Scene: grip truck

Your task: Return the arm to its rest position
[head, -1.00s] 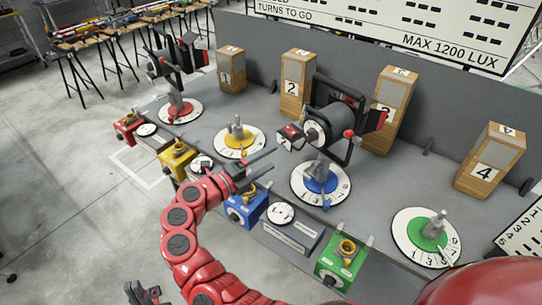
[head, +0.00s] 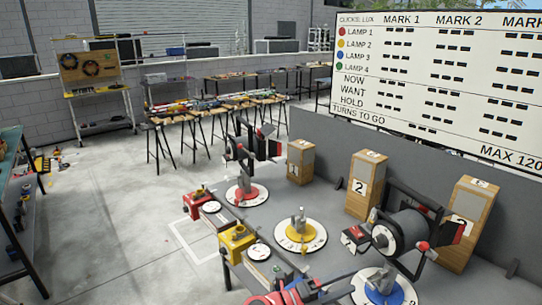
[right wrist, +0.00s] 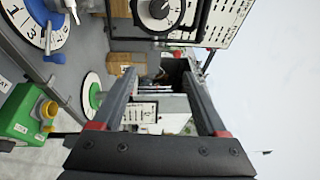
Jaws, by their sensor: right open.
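My right arm enters the head view only at the bottom edge, and its red links are mostly cut off. My right gripper (head: 318,284) is low there, in front of the yellow dial (head: 301,235) and left of the blue dial (head: 384,290). In the right wrist view its two dark fingers (right wrist: 160,80) stand apart with nothing between them. A green button box (right wrist: 32,118) and a green dial (right wrist: 92,92) lie to their left in that view. My left gripper is out of view.
The grey bench carries a red dial (head: 246,193), a red button box (head: 198,197), a yellow button box (head: 237,240), lamps such as the large one (head: 403,235), and numbered wooden blocks (head: 366,183). A scoreboard (head: 440,75) stands behind. Floor (head: 110,230) at left is mostly clear.

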